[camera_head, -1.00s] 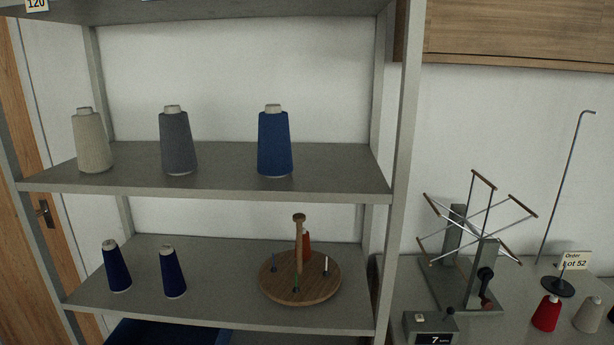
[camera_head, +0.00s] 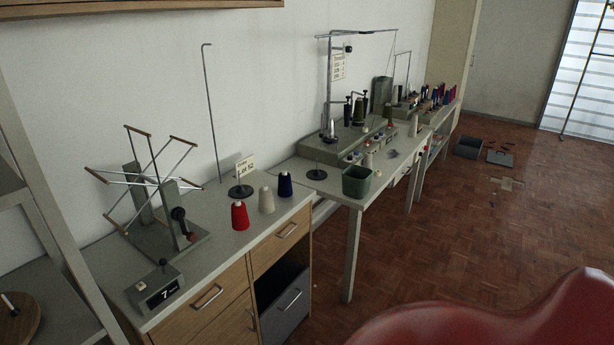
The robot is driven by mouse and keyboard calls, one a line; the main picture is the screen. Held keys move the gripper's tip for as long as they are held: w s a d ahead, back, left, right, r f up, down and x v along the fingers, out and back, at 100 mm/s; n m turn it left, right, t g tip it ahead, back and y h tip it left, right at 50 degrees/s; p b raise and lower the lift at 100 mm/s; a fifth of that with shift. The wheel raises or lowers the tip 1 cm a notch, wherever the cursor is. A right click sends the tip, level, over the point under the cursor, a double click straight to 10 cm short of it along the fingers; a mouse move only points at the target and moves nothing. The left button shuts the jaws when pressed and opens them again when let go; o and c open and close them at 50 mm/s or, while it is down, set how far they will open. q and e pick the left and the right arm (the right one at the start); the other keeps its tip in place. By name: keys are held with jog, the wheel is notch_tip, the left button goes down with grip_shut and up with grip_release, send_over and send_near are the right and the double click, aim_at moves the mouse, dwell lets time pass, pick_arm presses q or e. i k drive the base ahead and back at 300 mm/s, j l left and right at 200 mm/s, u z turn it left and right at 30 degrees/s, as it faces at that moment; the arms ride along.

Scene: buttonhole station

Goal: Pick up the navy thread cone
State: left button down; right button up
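A small navy thread cone (camera_head: 285,184) stands upright on the grey top of the drawer cabinet (camera_head: 222,258), near its right end. A cream cone (camera_head: 266,200) and a red cone (camera_head: 240,215) stand to its left in a slanting row. Neither of my grippers is in view, and nothing touches the navy cone.
A yarn swift (camera_head: 155,195) and a counter box (camera_head: 155,287) take up the cabinet's left part. A card reading Lot 52 (camera_head: 244,170) stands behind the cones. A green bin (camera_head: 356,181) is on the adjoining table. A red rounded shape (camera_head: 500,318) fills the lower right. Open parquet floor (camera_head: 470,230) lies right.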

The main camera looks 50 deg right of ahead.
aim_at(285, 189)
jog(key=z, duration=1.5)
jog(key=i+l, duration=1.7)
jog(key=i, duration=0.45)
jog(key=l+z, duration=0.05)
